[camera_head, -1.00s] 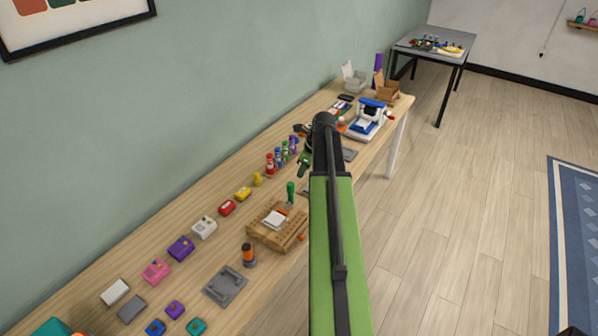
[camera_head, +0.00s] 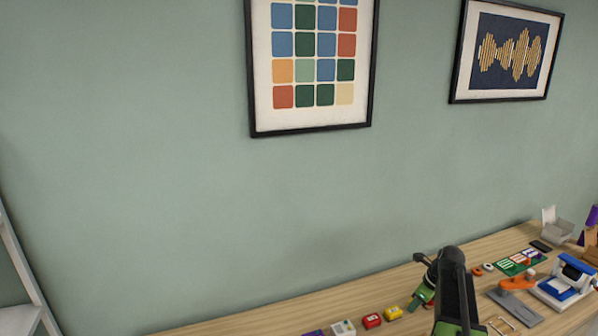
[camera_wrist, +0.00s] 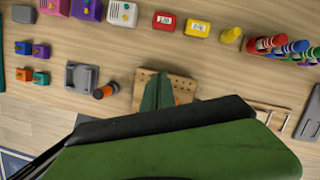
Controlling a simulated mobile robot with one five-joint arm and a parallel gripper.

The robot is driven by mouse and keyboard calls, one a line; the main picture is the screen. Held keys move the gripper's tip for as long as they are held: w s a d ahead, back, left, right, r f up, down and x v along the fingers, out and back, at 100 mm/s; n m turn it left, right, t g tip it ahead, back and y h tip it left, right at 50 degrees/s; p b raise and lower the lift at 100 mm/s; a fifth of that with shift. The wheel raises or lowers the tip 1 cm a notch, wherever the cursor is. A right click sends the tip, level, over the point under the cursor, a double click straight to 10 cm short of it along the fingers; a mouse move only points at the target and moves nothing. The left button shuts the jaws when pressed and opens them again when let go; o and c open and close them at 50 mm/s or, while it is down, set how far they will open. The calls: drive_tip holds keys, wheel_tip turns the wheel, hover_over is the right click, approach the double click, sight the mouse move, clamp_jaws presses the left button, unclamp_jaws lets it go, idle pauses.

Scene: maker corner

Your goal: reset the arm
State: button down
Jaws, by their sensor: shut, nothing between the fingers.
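My arm (camera_head: 455,290) rises at the lower right of the head view, in front of the workbench (camera_head: 375,292). In the wrist view my gripper (camera_wrist: 158,92) shows as green fingers close together, with nothing between them. It appears in front of a wooden pegboard-like block (camera_wrist: 180,88) on the bench; I cannot tell the gap to it. My own green and black arm link covers the lower part of the wrist view.
The bench holds a yellow box (camera_wrist: 196,28), a red box (camera_wrist: 164,21), several colored bottles (camera_wrist: 270,44), a grey plate (camera_wrist: 82,78) and an orange-black cylinder (camera_wrist: 105,91). A blue and white machine (camera_head: 566,283) stands at the right. Framed pictures (camera_head: 311,55) hang on the wall.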

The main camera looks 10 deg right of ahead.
drive_tip(key=s+a+f+n+g+b, duration=0.2)
drive_tip(key=a+n, duration=0.7)
drive_tip(key=a, duration=1.5)
drive_tip(key=s+a+n+h, duration=0.1)
drive_tip(key=s+n, duration=0.3)
drive_tip(key=n, duration=0.5)
drive_tip(key=s+a+n+g+h, duration=0.1)
drive_tip(key=s+a+n, duration=0.2)
drive_tip(key=n, duration=0.7)
drive_tip(key=s, duration=0.2)
drive_tip(key=shift+s+a+f+p, duration=0.15)
drive_tip(key=shift+s+f+p, duration=0.15)
drive_tip(key=shift+p, duration=0.1)
